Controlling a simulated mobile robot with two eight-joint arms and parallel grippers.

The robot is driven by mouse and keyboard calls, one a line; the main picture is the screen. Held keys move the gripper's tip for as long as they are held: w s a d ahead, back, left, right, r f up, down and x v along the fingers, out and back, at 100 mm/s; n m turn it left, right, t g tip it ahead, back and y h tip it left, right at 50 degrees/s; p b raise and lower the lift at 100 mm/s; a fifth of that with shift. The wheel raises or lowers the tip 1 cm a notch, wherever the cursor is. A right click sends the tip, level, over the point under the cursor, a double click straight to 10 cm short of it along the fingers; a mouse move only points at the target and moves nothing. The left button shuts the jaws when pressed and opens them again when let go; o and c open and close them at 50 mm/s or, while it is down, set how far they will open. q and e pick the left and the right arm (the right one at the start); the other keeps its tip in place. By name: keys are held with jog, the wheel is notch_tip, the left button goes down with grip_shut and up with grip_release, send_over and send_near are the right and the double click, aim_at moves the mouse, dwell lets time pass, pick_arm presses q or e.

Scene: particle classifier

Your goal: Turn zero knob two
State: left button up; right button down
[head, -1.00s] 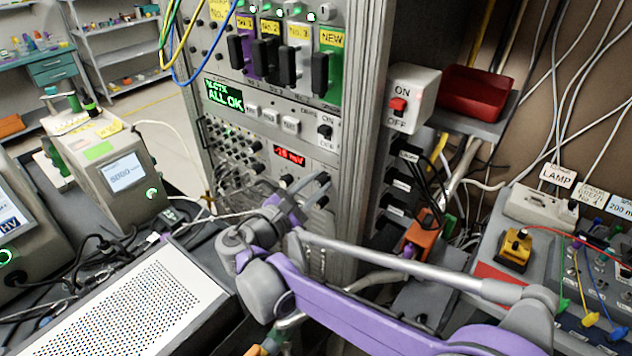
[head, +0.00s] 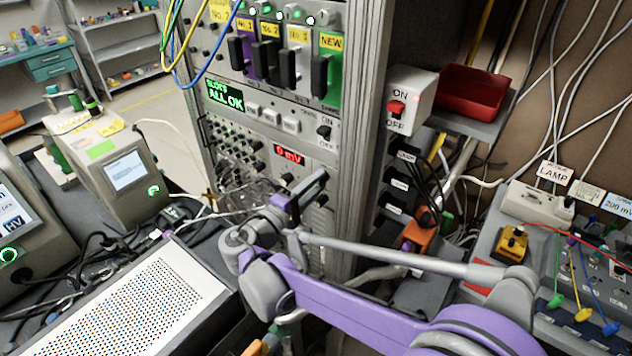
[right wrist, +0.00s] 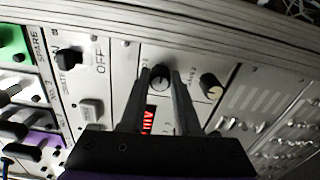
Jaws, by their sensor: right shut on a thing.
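The zero panel in the rack has a red display (head: 289,155) reading 0 mV in the head view; it also shows edge-on in the right wrist view (right wrist: 148,121). My right gripper (head: 316,182) is at this panel, right of and below the display. In the right wrist view its two fingers (right wrist: 161,80) are shut on a round dark knob (right wrist: 160,76), one finger on each side. The small labels by the knobs are too blurred to read. My left gripper is not in view.
A green ALL OK screen (head: 224,97) and a switch (head: 324,131) lie above the panel. A white box with a red ON/OFF switch (head: 396,107) and hanging cables stand at the right. A perforated white-topped box (head: 150,295) is at front left.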

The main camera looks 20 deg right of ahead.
jog(key=shift+m, duration=0.6)
jog(key=c, duration=0.9)
grip_release()
jog(key=b+v, duration=0.1)
jog(key=v, duration=1)
